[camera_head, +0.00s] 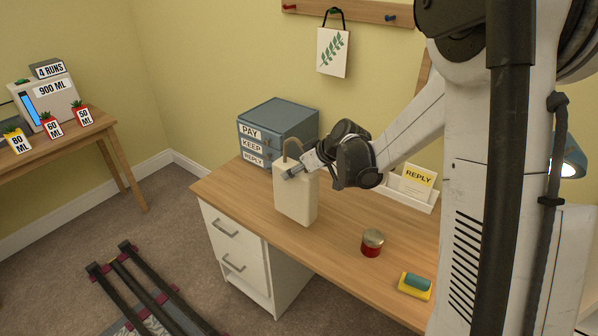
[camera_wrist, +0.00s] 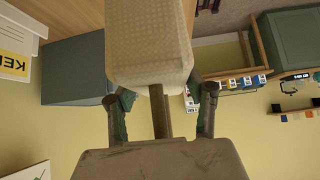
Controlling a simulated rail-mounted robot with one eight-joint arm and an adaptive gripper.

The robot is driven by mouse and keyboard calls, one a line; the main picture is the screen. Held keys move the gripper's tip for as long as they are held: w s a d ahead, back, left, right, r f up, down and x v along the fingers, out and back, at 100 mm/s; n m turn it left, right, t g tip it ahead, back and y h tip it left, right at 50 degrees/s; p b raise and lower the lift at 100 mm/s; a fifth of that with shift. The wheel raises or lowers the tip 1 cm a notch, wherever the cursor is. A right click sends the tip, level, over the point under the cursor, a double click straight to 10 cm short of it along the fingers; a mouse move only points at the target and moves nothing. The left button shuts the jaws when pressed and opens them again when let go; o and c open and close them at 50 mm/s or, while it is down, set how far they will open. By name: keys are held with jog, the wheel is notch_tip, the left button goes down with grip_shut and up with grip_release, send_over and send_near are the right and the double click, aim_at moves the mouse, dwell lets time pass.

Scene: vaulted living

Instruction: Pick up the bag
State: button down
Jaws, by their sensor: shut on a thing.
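A cream bag (camera_head: 295,199) with a tan loop handle is upright over the left part of the wooden desk (camera_head: 350,235). I cannot tell whether its base touches the desk. My gripper (camera_head: 292,172) reaches in from the right and is shut on the bag at its top, by the handle. In the wrist view the bag (camera_wrist: 150,48) fills the upper middle, with the brown handle running down between the fingers of my gripper (camera_wrist: 164,96). Another bag, white with a green leaf print (camera_head: 332,52), hangs from a wall peg.
Behind the cream bag stands a blue-grey drawer box (camera_head: 290,118) labelled PAY, KEEP and REPLY. A white letter tray (camera_head: 408,192), a red tin (camera_head: 372,244) and a yellow-and-teal item (camera_head: 414,286) are on the desk. A side table (camera_head: 70,138) stands at left.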

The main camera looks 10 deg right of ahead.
jog(key=s+a+r, duration=0.5)
jog(key=a+r, duration=0.1)
jog(key=a, duration=0.2)
jog(key=shift+a, duration=0.2)
dwell(0.7)
